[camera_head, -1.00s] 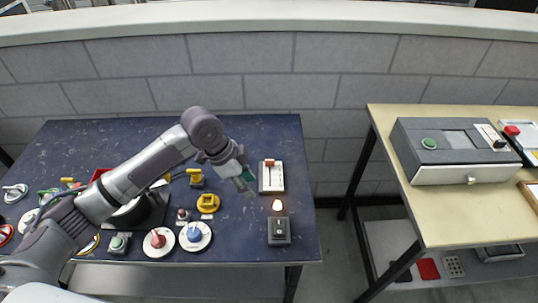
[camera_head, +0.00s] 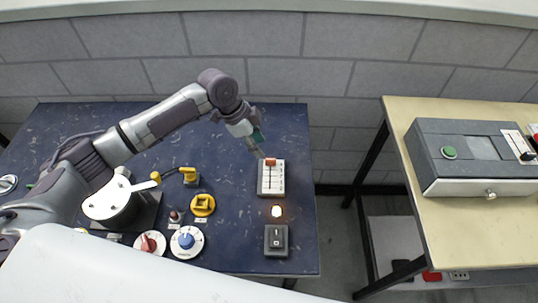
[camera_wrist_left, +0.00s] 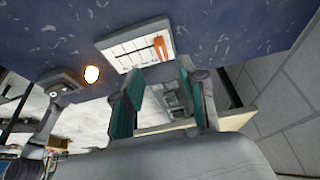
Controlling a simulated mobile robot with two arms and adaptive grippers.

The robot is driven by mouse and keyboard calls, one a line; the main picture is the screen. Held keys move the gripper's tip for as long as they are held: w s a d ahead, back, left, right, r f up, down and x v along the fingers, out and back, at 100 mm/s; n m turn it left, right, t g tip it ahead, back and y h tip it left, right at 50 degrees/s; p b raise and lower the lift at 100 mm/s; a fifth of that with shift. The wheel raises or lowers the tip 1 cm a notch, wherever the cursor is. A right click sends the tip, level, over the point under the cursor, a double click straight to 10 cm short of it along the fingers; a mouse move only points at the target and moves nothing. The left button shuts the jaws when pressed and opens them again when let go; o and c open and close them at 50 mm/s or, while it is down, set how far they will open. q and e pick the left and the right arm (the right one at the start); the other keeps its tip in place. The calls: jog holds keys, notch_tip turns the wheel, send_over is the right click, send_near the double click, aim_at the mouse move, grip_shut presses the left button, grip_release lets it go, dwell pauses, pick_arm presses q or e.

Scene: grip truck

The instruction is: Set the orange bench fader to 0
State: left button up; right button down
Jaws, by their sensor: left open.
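The bench fader is a white panel (camera_head: 271,183) with a scale and a slot, flat on the dark blue bench. Its orange knob (camera_head: 270,161) sits at the far end of the slot in the head view. The panel (camera_wrist_left: 125,50) and the orange knob (camera_wrist_left: 160,47) also show in the left wrist view, beyond the fingers. My left gripper (camera_head: 259,149), with teal finger pads, is open and empty just behind and left of the knob. Its two fingers (camera_wrist_left: 160,92) stand apart in the left wrist view. Contact with the knob cannot be made out. My right gripper is not in view.
A lit lamp (camera_head: 277,211) and a grey switch box (camera_head: 276,240) lie in front of the fader. A grey wall stands behind. A beige table (camera_head: 405,130) is at right.

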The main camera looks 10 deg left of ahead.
aim_at(270, 159)
pick_arm(q)
jog(key=x, duration=0.6)
jog(key=shift+w+d+f+p, duration=0.15)
jog(key=shift+w+f+p, duration=0.05)
jog(key=shift+f+p, duration=0.15)
jog(key=shift+d+f, duration=0.2)
jog(key=shift+f, duration=0.45)
jog(key=shift+c, duration=0.4)
grip_shut()
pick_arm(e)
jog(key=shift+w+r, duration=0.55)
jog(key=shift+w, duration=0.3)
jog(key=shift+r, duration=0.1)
